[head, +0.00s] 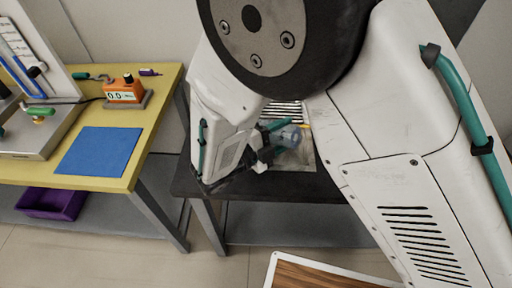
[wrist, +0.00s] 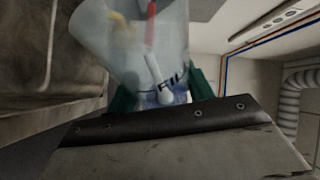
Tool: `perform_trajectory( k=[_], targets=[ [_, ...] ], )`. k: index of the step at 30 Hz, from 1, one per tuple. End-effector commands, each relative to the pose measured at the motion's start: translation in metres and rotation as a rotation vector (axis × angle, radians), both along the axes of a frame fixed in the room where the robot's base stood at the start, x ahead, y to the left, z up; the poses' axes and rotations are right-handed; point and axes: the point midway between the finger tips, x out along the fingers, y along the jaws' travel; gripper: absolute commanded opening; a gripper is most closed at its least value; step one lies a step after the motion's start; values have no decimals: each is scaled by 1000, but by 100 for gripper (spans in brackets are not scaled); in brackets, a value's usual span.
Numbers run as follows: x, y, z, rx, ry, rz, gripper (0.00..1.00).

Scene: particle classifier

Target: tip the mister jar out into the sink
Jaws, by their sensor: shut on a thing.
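The mister jar (head: 290,137) is a translucent bluish vessel, held over the dark bench and tilted in the head view. In the wrist view the jar (wrist: 125,45) fills the upper middle, with a red and a white part, a yellowish patch and a blue marking showing. My gripper (head: 272,143) is shut on the jar, with teal fingers on either side of it. The sink cannot be made out for certain; a pale grey-beige area (head: 305,158) shows behind and below the jar, largely hidden by my arm. Whether anything is leaving the jar cannot be told.
The dark bench (head: 275,189) lies under my gripper. A yellow table (head: 140,150) at left carries a blue mat (head: 102,151), an orange meter (head: 124,92) and a grey apparatus. A purple bin (head: 48,203) sits below. A wood-topped, white-edged surface (head: 325,275) is at front.

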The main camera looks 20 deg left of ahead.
Motion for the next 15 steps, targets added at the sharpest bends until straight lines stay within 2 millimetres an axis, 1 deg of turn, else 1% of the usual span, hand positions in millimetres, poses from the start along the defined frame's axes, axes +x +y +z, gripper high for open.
perform_trajectory(
  k=[15],
  targets=[
    [1,4,4,-55,15,1,26]
  ],
)
